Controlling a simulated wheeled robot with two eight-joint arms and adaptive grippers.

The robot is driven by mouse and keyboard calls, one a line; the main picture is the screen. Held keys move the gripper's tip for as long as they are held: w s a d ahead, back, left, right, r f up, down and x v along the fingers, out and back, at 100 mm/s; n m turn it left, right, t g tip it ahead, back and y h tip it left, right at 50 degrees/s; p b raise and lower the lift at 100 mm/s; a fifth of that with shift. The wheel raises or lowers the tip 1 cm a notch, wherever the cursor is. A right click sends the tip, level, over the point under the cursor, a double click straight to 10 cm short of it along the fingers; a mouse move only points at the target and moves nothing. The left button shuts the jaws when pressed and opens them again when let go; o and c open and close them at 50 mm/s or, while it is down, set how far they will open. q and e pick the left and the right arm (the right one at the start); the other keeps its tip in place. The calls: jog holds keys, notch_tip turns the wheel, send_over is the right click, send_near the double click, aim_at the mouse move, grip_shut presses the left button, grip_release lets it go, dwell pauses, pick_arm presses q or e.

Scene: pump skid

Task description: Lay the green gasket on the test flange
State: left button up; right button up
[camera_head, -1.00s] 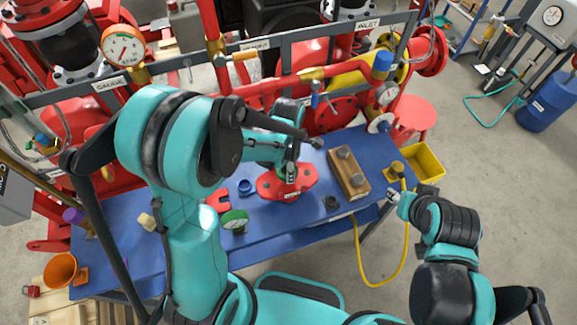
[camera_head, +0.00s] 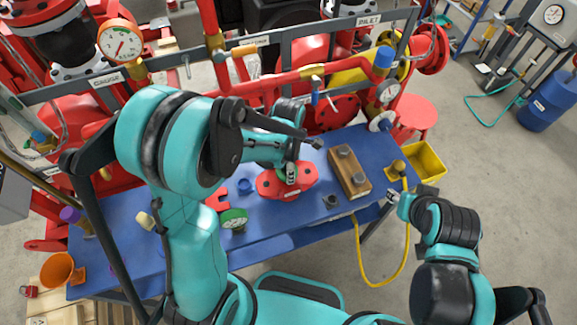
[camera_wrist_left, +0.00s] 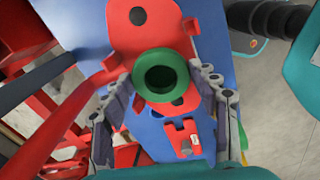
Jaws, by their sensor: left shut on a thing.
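The green gasket (camera_wrist_left: 138,82) is a thick ring held between the fingers of my left gripper (camera_wrist_left: 162,80) in the left wrist view. The test flange (camera_wrist_left: 122,35), a red oval plate with dark holes, lies under and beyond it. The gasket overlaps its near end in that view; whether they touch I cannot tell. In the head view the flange (camera_head: 303,184) lies on the blue bench, with my left gripper (camera_head: 291,176) over its middle. My right gripper (camera_head: 392,196) is beside the bench's right edge, apart from the flange; its fingers are too small to read.
A wooden block with dark fittings (camera_head: 359,186) stands right of the flange. Red pipework (camera_head: 270,84) runs behind. A yellow bin (camera_head: 430,160) is at the right.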

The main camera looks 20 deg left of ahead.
pick_arm(q)
jog(key=shift+f+b, duration=1.35)
jog(key=shift+f, duration=0.2)
jog(key=o, duration=1.2)
notch_tip(320, 180, up, 12)
jog(key=s+a+f+m+t+b, duration=0.2)
jog(key=s+m+t+b, duration=0.1)
jog(key=m, duration=0.8)
jog(key=s+a+f+m+t+b, duration=0.2)
jog(key=s+m, duration=0.5)
jog(key=m, duration=0.4)
jog(key=a+t+b, duration=0.1)
jog(key=t+b, duration=0.1)
jog(key=b, duration=0.1)
jog(key=shift+s+f+m+b, duration=0.25)
jog(key=shift+m+b, duration=0.05)
jog(key=shift+b, duration=0.05)
